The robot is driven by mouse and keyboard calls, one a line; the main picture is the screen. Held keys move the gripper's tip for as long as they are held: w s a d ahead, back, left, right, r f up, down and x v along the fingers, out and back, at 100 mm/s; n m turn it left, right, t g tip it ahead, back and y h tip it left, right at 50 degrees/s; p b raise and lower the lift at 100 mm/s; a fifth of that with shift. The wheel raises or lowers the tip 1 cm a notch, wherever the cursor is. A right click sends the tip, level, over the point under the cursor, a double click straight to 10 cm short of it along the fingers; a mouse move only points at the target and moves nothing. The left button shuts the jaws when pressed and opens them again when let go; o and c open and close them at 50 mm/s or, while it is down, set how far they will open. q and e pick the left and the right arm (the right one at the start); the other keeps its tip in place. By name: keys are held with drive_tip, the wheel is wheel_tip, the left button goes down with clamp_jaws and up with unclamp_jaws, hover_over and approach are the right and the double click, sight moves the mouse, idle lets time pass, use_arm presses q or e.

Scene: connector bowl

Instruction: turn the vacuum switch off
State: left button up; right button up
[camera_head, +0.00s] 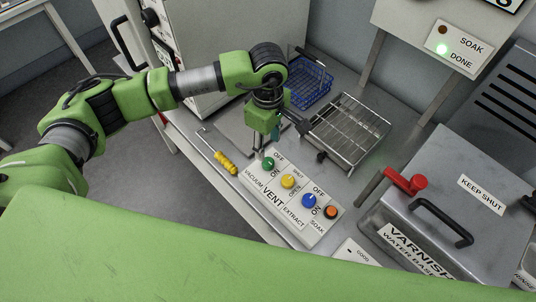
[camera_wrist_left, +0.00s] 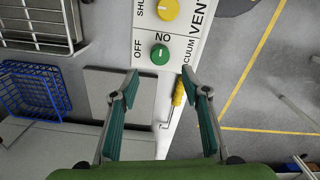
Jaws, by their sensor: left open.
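The vacuum switch (camera_head: 268,163) is a green round knob at the far left end of the white control panel (camera_head: 325,229), with OFF and ON labels beside it. My left gripper (camera_head: 264,140) points down close to the knob. In the left wrist view its two green fingers (camera_wrist_left: 160,80) are spread apart and empty, with the knob ahead between their lines. Contact with the knob does not show. My right gripper is out of view.
A yellow vent knob (camera_head: 289,181), a blue extract knob (camera_head: 309,201) and an orange soak button (camera_head: 331,212) share the panel. A yellow-handled tool (camera_head: 225,162) lies left of it. A wire rack (camera_head: 347,130) and blue basket (camera_head: 309,83) stand behind; a varnish box (camera_head: 440,190) stands right.

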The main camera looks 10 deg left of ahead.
sight(268, 161)
use_arm(q)
wheel_tip(268, 161, down, 7)
drive_tip(key=shift+f+p, duration=0.15)
drive_tip(key=shift+p, duration=0.95)
drive_tip(key=shift+f, duration=0.5)
drive_tip(key=c, duration=1.1)
